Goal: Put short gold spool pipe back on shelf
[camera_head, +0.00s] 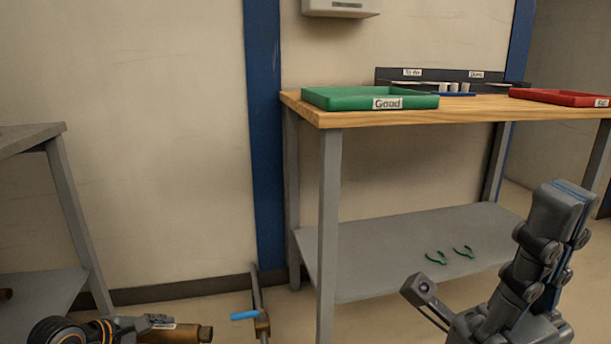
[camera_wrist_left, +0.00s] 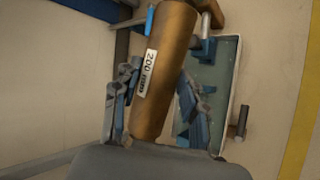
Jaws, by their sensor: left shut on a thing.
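The short gold spool pipe (camera_wrist_left: 165,65) fills the middle of the left wrist view, with a white label reading 200 on its side. My left gripper (camera_wrist_left: 160,84) is shut on it, one finger on each side. In the head view, the pipe's end (camera_head: 185,334) shows at the bottom left, beyond my left wrist. The lower shelf of the grey rack (camera_head: 45,293) at the left is partly in view. My right gripper (camera_head: 560,215) points up at the right, apart from the pipe; its finger gap is hidden by the side-on angle.
A wooden workbench (camera_head: 470,111) holds a green Good tray (camera_head: 365,102) and a red tray (camera_head: 560,97). Two green clips (camera_head: 450,254) lie on its lower shelf. A metal bar with a blue part (camera_head: 245,315) stands near my left gripper.

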